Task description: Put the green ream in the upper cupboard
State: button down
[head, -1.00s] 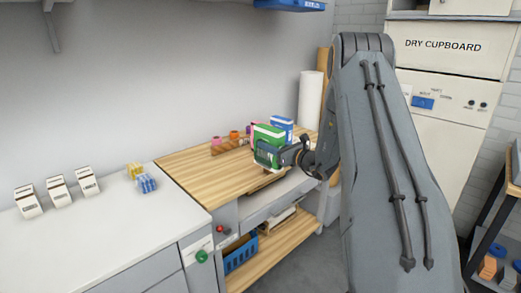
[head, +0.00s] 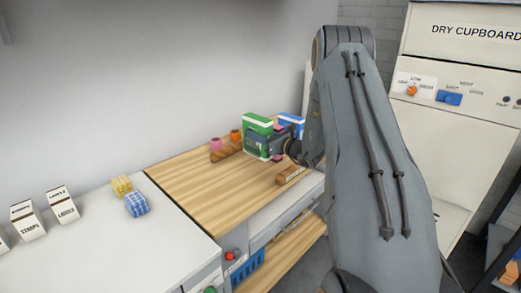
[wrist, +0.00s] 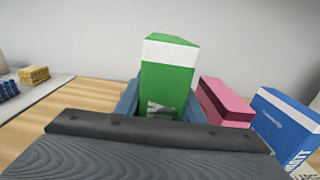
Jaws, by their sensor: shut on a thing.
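The green ream (head: 257,124), a green box with a white top band, is held upright over the wooden worktop at the back. My gripper (head: 262,144) is shut on it from the right. In the wrist view the green ream (wrist: 167,80) stands between the blue-grey fingers, its lower part hidden by the gripper body. I cannot tell whether its base touches the worktop. A cabinet marked "DRY CUPBOARD" (head: 473,32) stands at the right with a panel of knobs. No cupboard marked as upper is in view.
A blue ream (head: 291,121) and a pink ream (wrist: 228,103) stand close right of the green one. A wooden rack with coloured rolls (head: 227,148) is to its left. Yellow (head: 122,185) and blue (head: 136,204) bundles and white boxes (head: 62,205) sit on the white counter.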

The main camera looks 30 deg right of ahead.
aim_at(258, 148)
jog(key=shift+d+f+p, duration=0.1)
jog(key=shift+f+p, duration=0.75)
jog(key=shift+f, duration=2.55)
jog(key=shift+f, duration=0.15)
jog(key=c, duration=1.4)
grip_release()
jog(key=shift+f, duration=0.1)
jog(key=shift+o, duration=1.1)
